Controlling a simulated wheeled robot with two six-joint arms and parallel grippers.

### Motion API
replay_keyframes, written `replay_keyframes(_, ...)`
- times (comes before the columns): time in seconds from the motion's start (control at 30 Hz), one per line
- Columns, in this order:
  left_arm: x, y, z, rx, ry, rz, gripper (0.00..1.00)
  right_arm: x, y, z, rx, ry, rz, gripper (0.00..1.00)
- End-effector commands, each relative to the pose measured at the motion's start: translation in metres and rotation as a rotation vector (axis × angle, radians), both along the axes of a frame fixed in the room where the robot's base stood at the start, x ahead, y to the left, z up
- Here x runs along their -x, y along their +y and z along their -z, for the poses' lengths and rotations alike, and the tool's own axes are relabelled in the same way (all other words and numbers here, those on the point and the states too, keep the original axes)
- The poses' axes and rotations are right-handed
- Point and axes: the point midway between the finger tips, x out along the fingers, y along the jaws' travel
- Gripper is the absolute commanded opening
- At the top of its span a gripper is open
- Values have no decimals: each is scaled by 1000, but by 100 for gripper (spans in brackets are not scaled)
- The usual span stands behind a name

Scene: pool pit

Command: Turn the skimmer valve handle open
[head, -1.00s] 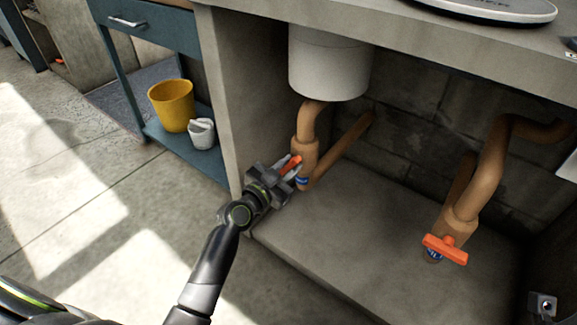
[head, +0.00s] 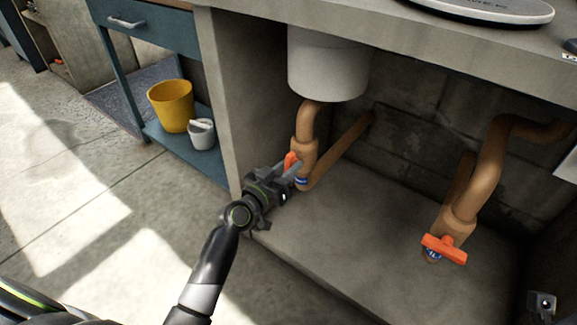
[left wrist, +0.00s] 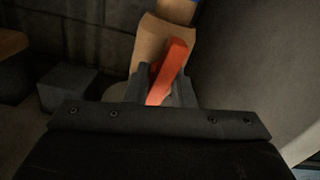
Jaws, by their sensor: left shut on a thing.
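An orange valve handle (head: 291,160) sits on the left copper-coloured pipe (head: 306,150), below the white round canister (head: 328,65). My left gripper (head: 285,172) is at this handle and shut on it, hiding part of it in the head view. In the left wrist view the handle (left wrist: 172,62) stands between the two fingers, tilted a little to the right, with the tan valve body (left wrist: 158,40) behind it. A small blue label (head: 301,182) shows low on that valve. A dark part of mine (head: 542,303) shows at the bottom right; no right fingertips can be made out.
A second valve with an orange handle (head: 445,249) is on the right pipe (head: 480,175). A concrete side wall (head: 238,110) stands left of my gripper. The cabinet floor (head: 340,240) between the valves is clear. A yellow bucket (head: 171,107) stands on the blue shelf.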

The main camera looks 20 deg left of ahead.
Motion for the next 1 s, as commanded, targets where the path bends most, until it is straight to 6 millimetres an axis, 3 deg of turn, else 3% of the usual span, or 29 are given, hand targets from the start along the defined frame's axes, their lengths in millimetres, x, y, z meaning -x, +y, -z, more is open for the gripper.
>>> replay_keyframes(0.5, 0, 1, -1, 410, 144, -5, 7, 1, -1, -6, 18, 23, -14, 79)
replay_keyframes(1.0, 0, 0, -2, 570, 199, -3, 15, 2, -1, -10, 18, 23, -20, 79)
